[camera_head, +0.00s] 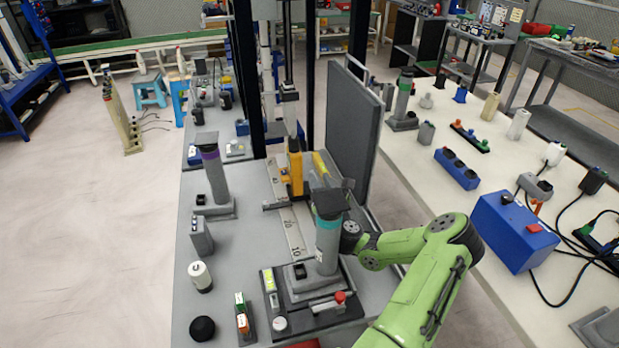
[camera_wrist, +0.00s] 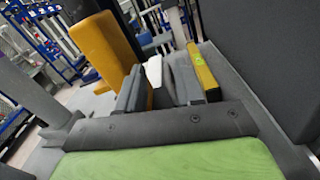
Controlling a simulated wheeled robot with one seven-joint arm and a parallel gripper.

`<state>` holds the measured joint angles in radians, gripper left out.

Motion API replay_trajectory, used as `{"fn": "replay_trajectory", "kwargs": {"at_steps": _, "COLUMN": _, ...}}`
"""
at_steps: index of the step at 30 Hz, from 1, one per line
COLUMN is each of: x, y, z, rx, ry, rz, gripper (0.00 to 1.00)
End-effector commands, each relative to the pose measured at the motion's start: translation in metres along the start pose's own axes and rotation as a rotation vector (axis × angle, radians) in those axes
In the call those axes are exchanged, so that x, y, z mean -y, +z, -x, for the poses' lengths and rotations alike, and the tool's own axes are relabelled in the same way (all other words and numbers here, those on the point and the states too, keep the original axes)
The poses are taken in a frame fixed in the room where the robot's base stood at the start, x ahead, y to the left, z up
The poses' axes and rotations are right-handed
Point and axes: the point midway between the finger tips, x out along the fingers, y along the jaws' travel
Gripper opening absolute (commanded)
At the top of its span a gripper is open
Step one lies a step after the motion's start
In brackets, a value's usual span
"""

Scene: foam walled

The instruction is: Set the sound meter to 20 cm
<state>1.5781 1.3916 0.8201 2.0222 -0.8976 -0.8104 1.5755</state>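The yellow-orange sound meter (camera_head: 295,168) stands upright on the pale marked scale (camera_head: 294,238) on the grey bench. In the head view it is beyond the readable 20 mark, on the side away from the 10. A block that appears to be the meter (camera_wrist: 98,45) stands left of my gripper in the wrist view. My gripper (camera_wrist: 158,85) appears open, with a gap between its grey fingers and the meter outside them. In the head view my gripper is mostly hidden behind the teal-banded grey cylinder.
A dark foam panel (camera_head: 350,125) stands close on the right, with a yellow bar (camera_head: 320,163) beside it. The teal-banded cylinder (camera_head: 328,240) stands in front. A purple-banded post (camera_head: 213,175) stands left. Small devices line the bench's left and front edges.

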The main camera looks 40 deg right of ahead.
Motion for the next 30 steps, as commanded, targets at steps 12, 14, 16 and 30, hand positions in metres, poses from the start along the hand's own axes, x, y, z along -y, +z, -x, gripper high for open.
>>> {"fn": "replay_trajectory", "kwargs": {"at_steps": 12, "x": 0.004, "y": -0.028, "z": -0.066, "rx": 0.004, "ry": 0.002, "rz": 0.003, "gripper": 0.36}}
{"fn": "replay_trajectory", "kwargs": {"at_steps": 14, "x": 0.005, "y": -0.028, "z": -0.071, "rx": 0.003, "ry": 0.002, "rz": 0.002, "gripper": 0.36}}
{"fn": "replay_trajectory", "kwargs": {"at_steps": 16, "x": 0.005, "y": -0.028, "z": -0.075, "rx": 0.001, "ry": 0.002, "rz": 0.001, "gripper": 0.36}}
{"fn": "replay_trajectory", "kwargs": {"at_steps": 30, "x": 0.004, "y": -0.028, "z": -0.076, "rx": 0.001, "ry": 0.002, "rz": 0.0, "gripper": 0.01}}
